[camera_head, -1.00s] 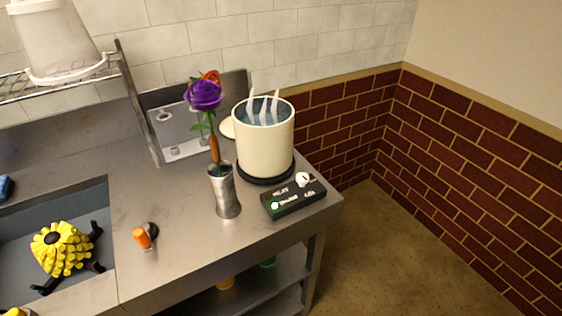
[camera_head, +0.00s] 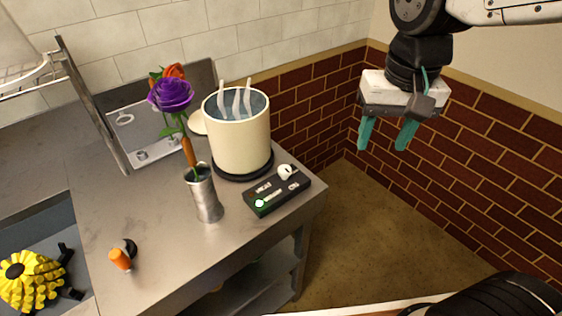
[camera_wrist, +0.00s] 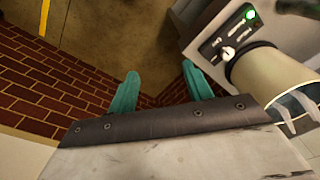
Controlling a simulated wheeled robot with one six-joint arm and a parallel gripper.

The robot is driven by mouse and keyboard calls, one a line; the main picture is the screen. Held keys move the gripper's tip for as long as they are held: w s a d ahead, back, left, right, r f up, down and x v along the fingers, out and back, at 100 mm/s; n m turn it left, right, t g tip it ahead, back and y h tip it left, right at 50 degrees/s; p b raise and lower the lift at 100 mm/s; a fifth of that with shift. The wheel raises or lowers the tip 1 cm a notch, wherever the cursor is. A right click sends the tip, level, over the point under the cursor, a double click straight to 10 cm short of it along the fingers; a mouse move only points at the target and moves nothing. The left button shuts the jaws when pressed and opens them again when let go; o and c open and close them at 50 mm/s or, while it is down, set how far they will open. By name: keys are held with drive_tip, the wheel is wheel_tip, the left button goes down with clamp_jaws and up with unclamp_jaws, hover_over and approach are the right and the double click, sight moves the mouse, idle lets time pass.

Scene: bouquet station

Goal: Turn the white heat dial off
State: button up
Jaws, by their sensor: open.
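The white heat dial (camera_head: 285,171) sits on the right end of a black control box (camera_head: 277,192) near the counter's right corner. A green light glows on the box's left part. A cream pot (camera_head: 240,140) with pale wisps above its open top stands on a dark round base behind the box. My gripper (camera_head: 387,140) has teal fingers apart with nothing between them, in the air to the right of the counter, well clear of the dial. In the wrist view, the fingers (camera_wrist: 158,92) point toward floor and brick wall; the dial (camera_wrist: 228,53) shows upper right.
A metal vase (camera_head: 204,195) with purple and orange flowers stands left of the box. An orange-capped item (camera_head: 121,258) lies nearer the front. A yellow flower-like object (camera_head: 32,280) is in the sink. The floor (camera_head: 350,220) right of the counter is clear.

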drive_tip(key=w+a+f, duration=0.3)
drive_tip(key=w+a, duration=0.3)
drive_tip(key=a, duration=0.1)
drive_tip(key=m, duration=0.1)
hover_over(285, 169)
wheel_tip(285, 169, down, 4)
drive_tip(key=shift+d+r+g, duration=0.1)
drive_tip(key=shift+g, duration=0.3)
drive_tip(key=shift+a+f, duration=0.2)
drive_tip(key=shift+f, duration=0.1)
wheel_tip(285, 169, down, 7)
drive_tip(key=shift+f, duration=0.2)
drive_tip(key=c, duration=1)
